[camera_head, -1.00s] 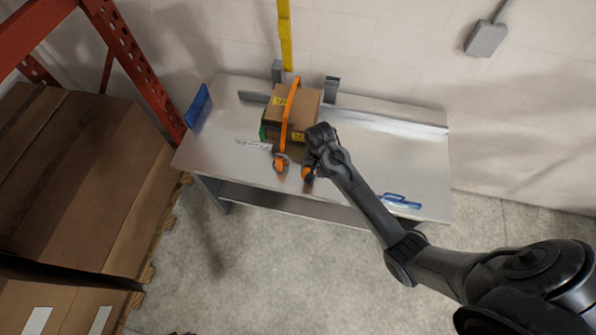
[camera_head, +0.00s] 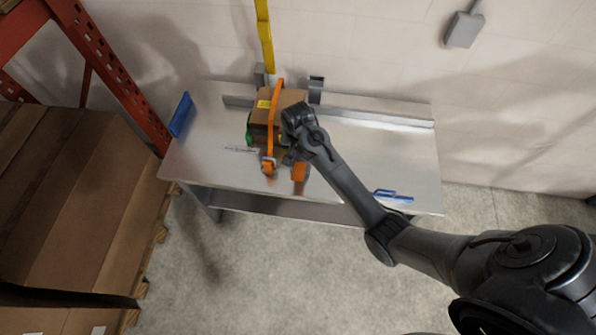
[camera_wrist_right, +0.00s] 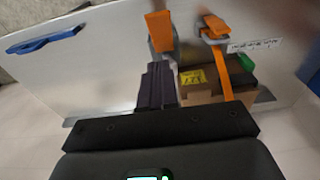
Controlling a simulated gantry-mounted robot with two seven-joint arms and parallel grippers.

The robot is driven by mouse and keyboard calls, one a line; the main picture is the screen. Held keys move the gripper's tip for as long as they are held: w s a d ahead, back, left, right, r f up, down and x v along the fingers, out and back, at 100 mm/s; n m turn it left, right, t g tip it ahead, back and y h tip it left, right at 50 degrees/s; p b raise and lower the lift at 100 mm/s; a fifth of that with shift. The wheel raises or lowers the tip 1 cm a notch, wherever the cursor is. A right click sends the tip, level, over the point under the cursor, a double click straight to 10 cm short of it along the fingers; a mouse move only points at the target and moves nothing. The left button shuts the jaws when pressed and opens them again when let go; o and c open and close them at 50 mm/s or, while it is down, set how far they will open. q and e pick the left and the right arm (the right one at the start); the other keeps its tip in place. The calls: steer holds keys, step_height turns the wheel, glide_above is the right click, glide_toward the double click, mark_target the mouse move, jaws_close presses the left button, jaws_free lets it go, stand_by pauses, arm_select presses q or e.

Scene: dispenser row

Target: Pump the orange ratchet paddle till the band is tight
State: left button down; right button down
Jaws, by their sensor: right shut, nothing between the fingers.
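A brown box (camera_head: 292,97) sits on the metal table with an orange band (camera_head: 276,112) over it. An orange buckle piece (camera_head: 268,165) is at the band's front end. To its right is a separate-looking orange paddle (camera_head: 299,171). The wrist view shows the band (camera_wrist_right: 228,75), buckle (camera_wrist_right: 214,26) and paddle (camera_wrist_right: 160,30), with a grey part at the paddle's lower end. My right gripper (camera_head: 290,157) is shut and empty. Its dark fingers (camera_wrist_right: 158,68) end close to the paddle; contact cannot be told. My left gripper is out of view.
The metal table (camera_head: 380,155) is clear to the right except for a blue-handled item (camera_head: 393,195). A blue panel (camera_head: 181,114) stands at its left end. A printed strip (camera_head: 241,149) lies left of the buckle. Large cartons (camera_head: 75,200) stand at left.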

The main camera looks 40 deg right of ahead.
glide_above(298, 176)
steer(key=d, duration=0.1)
steer(key=f, duration=0.9)
steer(key=shift+w, duration=0.35)
steer(key=shift+s+a+f+p, duration=0.2)
steer(key=shift+s+a+f, duration=0.1)
steer(key=shift+f, duration=0.35)
steer(key=shift+s+a+f+p, duration=0.2)
steer(key=shift+a+f, duration=0.1)
steer(key=shift+f, duration=0.3)
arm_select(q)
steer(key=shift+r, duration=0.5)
arm_select(e)
steer(key=shift+a+f, duration=0.1)
steer(key=shift+f, duration=0.25)
steer(key=shift+s, duration=0.1)
